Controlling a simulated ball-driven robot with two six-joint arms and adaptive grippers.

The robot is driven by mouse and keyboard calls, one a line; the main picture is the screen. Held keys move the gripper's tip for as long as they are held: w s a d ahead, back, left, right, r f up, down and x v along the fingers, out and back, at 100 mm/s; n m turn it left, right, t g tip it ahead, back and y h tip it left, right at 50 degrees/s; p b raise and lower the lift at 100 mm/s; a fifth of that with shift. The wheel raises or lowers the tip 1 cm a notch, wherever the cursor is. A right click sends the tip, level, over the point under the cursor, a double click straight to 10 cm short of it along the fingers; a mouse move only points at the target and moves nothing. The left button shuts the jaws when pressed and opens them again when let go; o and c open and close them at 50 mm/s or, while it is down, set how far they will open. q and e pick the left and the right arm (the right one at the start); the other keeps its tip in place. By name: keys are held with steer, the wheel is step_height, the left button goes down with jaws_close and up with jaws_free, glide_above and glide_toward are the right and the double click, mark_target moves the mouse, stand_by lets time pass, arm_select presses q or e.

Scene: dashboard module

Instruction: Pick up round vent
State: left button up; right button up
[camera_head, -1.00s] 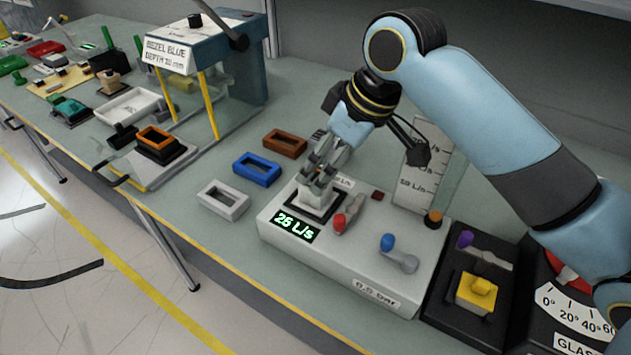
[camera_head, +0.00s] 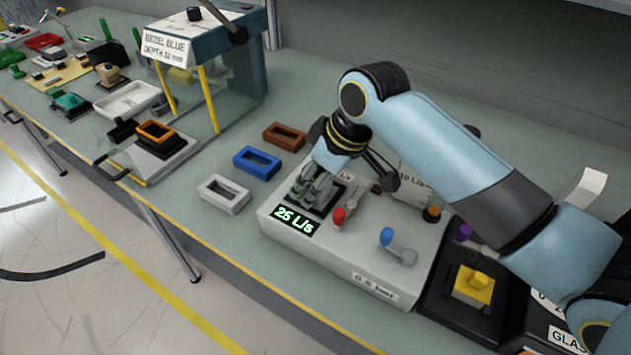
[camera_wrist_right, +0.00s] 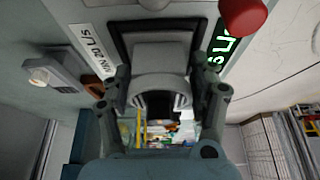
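The round vent (camera_wrist_right: 160,88) is a pale grey piece with a curved ring front, in the right wrist view. It is at the black square-framed seat (camera_wrist_right: 122,36) on top of the white test box. My right gripper (camera_head: 318,190) is down at this seat in the head view and largely hides the vent. In the right wrist view its fingers (camera_wrist_right: 160,80) stand on either side of the vent, very close to its edges. I cannot tell whether they touch it. My left gripper is not in view.
The test box (camera_head: 320,258) has a green "25 L/s" display (camera_head: 292,219), a red knob (camera_head: 340,216) and a blue-tipped lever (camera_head: 387,238). White (camera_head: 213,200), blue (camera_head: 244,164) and brown (camera_head: 276,139) frames lie left of it. A black unit with a yellow block (camera_head: 474,285) stands right.

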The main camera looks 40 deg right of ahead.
steer(key=c, duration=0.9)
steer(key=shift+r, duration=0.15)
